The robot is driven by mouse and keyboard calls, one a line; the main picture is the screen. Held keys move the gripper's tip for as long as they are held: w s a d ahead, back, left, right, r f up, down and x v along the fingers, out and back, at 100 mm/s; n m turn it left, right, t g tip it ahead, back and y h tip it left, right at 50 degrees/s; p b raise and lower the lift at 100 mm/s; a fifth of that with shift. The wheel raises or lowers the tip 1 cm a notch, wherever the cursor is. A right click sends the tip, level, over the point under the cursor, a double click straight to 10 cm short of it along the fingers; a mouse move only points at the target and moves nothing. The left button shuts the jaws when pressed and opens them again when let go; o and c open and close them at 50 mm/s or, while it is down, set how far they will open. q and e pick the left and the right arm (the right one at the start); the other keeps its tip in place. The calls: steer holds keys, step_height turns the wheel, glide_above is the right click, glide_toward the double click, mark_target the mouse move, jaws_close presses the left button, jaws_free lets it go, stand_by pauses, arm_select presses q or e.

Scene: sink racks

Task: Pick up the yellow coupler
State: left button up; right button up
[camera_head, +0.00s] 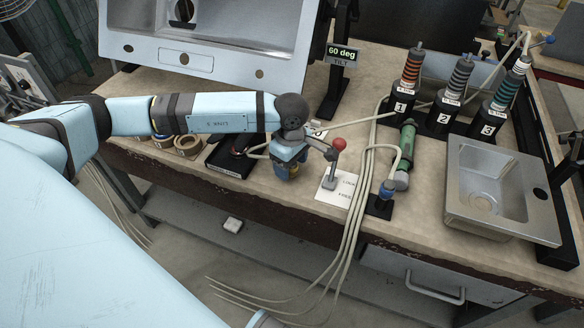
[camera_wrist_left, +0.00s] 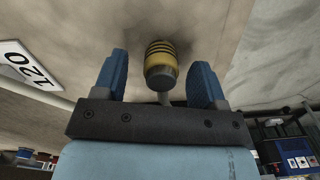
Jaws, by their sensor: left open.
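The yellow coupler (camera_wrist_left: 160,52) shows in the left wrist view. It is a short cylinder with yellow and dark ribs and a dark grey end. It stands out from a beige surface, in line with the gap between the two blue fingers of my left gripper (camera_wrist_left: 159,62). The fingers are apart, one on each side of it, with visible space at both sides. In the head view my left gripper (camera_head: 289,165) is low over the bench, and the coupler cannot be made out there. My right gripper is not in view.
A red-knobbed lever (camera_head: 338,145) stands close right of my left gripper, with pale hoses (camera_head: 360,200) beyond. A green cylinder (camera_head: 405,150), numbered holders (camera_head: 445,118) and a small sink (camera_head: 485,190) are farther right. Tape rolls (camera_head: 188,145) and a large sink (camera_head: 210,45) are left and behind.

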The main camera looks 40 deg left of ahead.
arm_select(q)
steer(key=c, duration=0.9)
steer(key=shift+r, duration=0.1)
step_height(320, 180, up, 20)
steer(key=shift+f+p, duration=0.1)
steer(key=shift+p, duration=0.9)
